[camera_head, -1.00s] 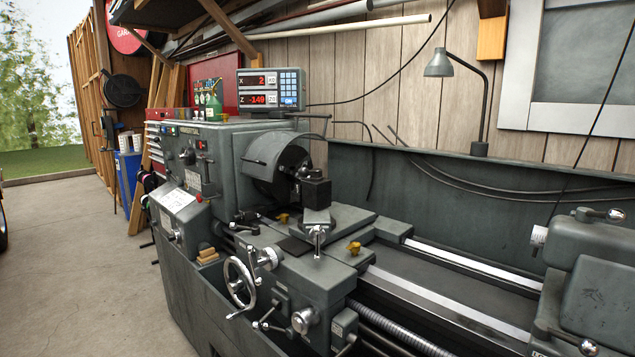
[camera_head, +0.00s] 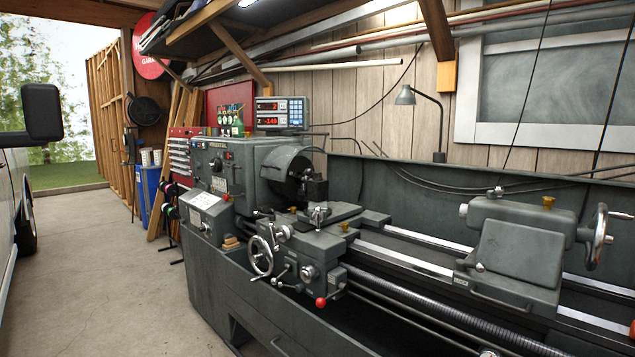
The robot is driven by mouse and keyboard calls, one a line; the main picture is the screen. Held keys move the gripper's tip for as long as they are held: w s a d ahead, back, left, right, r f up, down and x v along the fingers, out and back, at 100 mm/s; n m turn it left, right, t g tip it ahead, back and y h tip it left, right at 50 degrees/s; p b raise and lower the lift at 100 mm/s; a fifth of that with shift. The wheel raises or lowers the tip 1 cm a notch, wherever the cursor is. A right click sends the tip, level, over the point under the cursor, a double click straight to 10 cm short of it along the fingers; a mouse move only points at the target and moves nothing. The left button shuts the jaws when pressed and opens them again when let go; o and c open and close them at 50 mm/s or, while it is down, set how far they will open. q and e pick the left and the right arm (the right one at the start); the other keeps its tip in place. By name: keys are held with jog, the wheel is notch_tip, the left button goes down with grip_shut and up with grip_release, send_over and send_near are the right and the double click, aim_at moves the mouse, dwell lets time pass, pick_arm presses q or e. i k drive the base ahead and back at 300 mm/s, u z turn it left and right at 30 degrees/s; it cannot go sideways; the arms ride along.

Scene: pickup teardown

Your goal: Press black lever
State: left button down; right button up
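A grey metal lathe (camera_head: 262,185) stands along the wall. Its headstock front carries a dark knob (camera_head: 217,164) and small controls. The carriage apron (camera_head: 312,262) has a silver handwheel (camera_head: 261,256), a short dark-handled lever (camera_head: 282,281) and a lever with a red ball end (camera_head: 321,302). Several small dark handles show, and I cannot tell which one is the black lever. Neither of my grippers is in view.
The tailstock (camera_head: 515,245) with its handwheel is at the right. Concrete floor (camera_head: 110,270) is clear left of the lathe. A vehicle with a black mirror (camera_head: 43,112) stands at the left edge. A lamp (camera_head: 406,96) and number display (camera_head: 281,113) are behind.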

aim_at(308, 172)
jog(key=z, duration=0.75)
jog(key=i, duration=1)
jog(key=z, duration=0.2)
